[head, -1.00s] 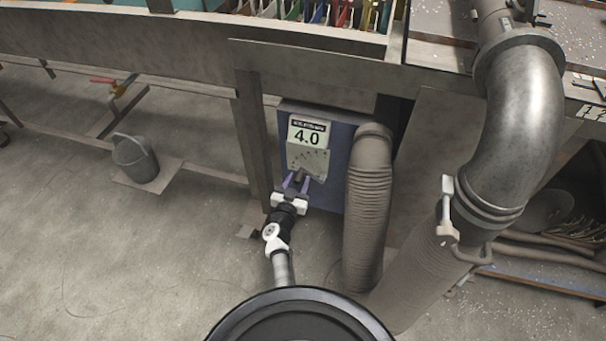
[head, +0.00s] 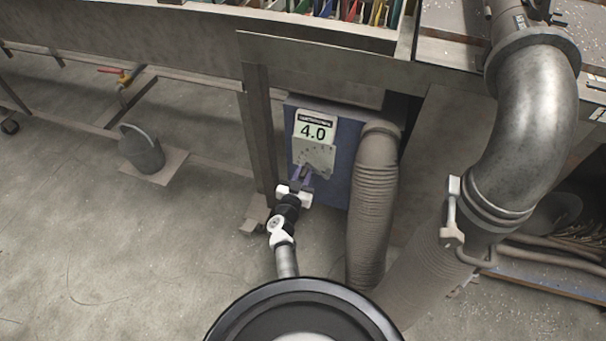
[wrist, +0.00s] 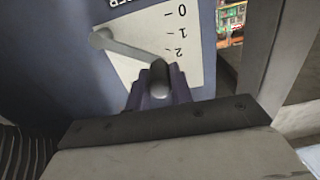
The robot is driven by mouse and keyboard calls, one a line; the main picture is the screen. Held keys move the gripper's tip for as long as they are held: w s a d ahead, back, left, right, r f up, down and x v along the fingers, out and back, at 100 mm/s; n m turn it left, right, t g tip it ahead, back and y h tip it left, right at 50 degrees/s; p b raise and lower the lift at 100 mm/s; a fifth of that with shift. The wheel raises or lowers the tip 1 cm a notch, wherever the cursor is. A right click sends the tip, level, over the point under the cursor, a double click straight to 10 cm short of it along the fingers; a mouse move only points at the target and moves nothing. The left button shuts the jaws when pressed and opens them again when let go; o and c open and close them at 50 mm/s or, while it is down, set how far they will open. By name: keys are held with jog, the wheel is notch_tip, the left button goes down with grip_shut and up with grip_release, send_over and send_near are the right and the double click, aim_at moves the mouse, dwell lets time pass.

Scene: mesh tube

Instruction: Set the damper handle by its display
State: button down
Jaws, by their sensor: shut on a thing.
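A blue box (head: 337,150) under the bench carries a display (head: 315,128) that reads 4.0. Below the display is a pale scale plate (head: 313,157), which shows close in the wrist view (wrist: 188,55) with marks 0, 1 and 2 visible. The damper handle (wrist: 128,48) is a grey lever running from its pivot at upper left to a rounded knob end between my fingers. My gripper (head: 300,180) is shut on that knob end, near the mark 2 side in the wrist view (wrist: 158,85). Marks beyond 2 are hidden by my gripper.
A ribbed hose (head: 372,215) hangs right beside the box. A large metal duct (head: 525,110) with a bracket stands further right. A bench leg (head: 262,130) is just left of the box.

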jog(key=shift+r, duration=0.15)
jog(key=shift+d+r+m+p, duration=0.1)
jog(key=shift+r+m+p, duration=0.05)
jog(key=shift+m+p, duration=0.2)
jog(key=shift+d, duration=0.1)
jog(key=c, duration=1.2)
grip_release()
jog(key=shift+c, duration=0.2)
jog(key=shift+s, duration=0.1)
jog(key=p+v, duration=0.6)
jog(key=v, duration=0.7)
jog(key=shift+s, duration=0.35)
